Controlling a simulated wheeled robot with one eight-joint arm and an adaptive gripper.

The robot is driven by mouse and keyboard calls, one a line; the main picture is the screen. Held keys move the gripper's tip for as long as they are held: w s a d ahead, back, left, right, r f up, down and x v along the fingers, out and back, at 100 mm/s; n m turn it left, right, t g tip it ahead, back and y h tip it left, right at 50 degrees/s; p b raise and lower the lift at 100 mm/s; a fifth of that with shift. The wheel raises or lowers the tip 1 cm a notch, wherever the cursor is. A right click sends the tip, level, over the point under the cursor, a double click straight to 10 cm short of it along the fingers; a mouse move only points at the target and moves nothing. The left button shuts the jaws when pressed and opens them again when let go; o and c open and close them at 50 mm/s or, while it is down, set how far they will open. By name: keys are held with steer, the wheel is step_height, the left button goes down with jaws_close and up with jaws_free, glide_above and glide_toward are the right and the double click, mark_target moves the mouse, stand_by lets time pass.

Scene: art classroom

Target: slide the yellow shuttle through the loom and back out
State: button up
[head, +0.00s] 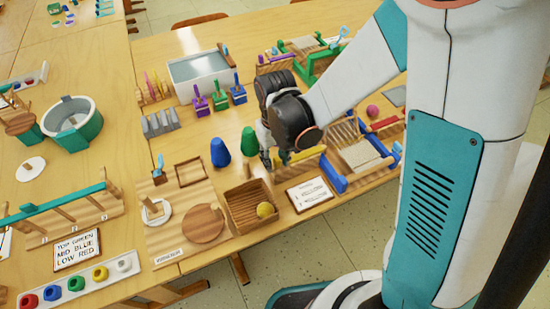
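The loom with the blue front bar (333,174) stands on the table at the centre right, with pale threads or slats and a cream woven patch on its bed. A yellow bar that looks like the shuttle (304,154) lies at the loom's left side, partly hidden by my arm. My gripper (267,159) points down at the left end of this yellow bar, just right of the green peg. The fingers are small and partly covered by the dark wrist, so I cannot tell whether they are shut on the bar.
A blue peg (220,153) and a green peg (250,142) stand left of my gripper. A slatted crate (236,222) with a yellow ball and a white sign (310,194) are in front. A green-framed loom (318,64) and a water basin (200,75) are behind. My arm covers the right side.

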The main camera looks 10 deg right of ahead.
step_height(320, 180, up, 7)
steer(key=shift+f, duration=0.2)
steer(key=shift+r, duration=0.1)
stand_by(0.5)
